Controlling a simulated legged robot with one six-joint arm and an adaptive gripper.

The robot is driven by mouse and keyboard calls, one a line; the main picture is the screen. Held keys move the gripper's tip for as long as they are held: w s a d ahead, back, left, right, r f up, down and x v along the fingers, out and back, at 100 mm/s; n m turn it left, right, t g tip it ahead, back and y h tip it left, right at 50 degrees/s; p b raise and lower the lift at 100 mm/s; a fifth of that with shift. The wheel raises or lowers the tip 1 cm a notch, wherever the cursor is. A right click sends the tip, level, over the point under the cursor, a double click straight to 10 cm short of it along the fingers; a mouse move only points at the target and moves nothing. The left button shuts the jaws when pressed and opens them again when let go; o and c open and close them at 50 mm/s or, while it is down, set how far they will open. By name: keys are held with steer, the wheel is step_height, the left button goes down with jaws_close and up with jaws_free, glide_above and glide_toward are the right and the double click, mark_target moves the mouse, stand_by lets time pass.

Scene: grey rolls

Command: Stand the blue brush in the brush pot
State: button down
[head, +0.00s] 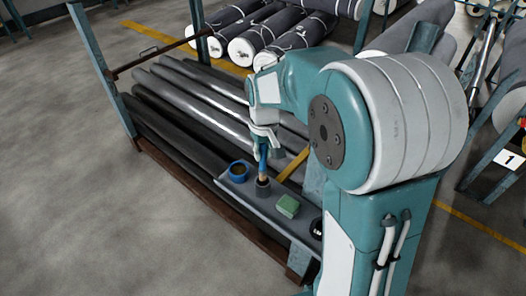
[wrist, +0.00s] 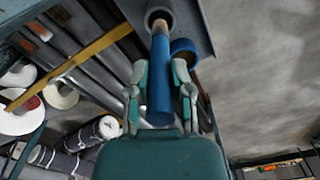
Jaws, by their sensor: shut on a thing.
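The blue brush (wrist: 160,88) is held in my gripper (wrist: 160,68), whose two fingers close on its blue handle from either side. The brush also shows in the head view (head: 263,160), close to upright, with its pale tan end pointing down. The dark brush pot (head: 262,188) stands on a narrow grey shelf right under that end. In the wrist view the pale end overlaps the round mouth of the pot (wrist: 150,13). I cannot tell how deep the end is in the mouth. My gripper in the head view (head: 262,138) is above the pot.
A blue round container (head: 238,169) stands left of the pot on the grey shelf (head: 273,208). A green block (head: 288,205) and a dark round thing (head: 317,228) lie to the right. Long grey rolls (head: 195,100) fill the rack behind. Grey floor is free at left.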

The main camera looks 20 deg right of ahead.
mark_target(263, 169)
steer(key=shift+f, duration=3.25)
steer(key=shift+c, duration=2.2)
jaws_free()
step_height(263, 169, up, 12)
steer(key=shift+f, duration=0.1)
steer(key=shift+s, duration=0.1)
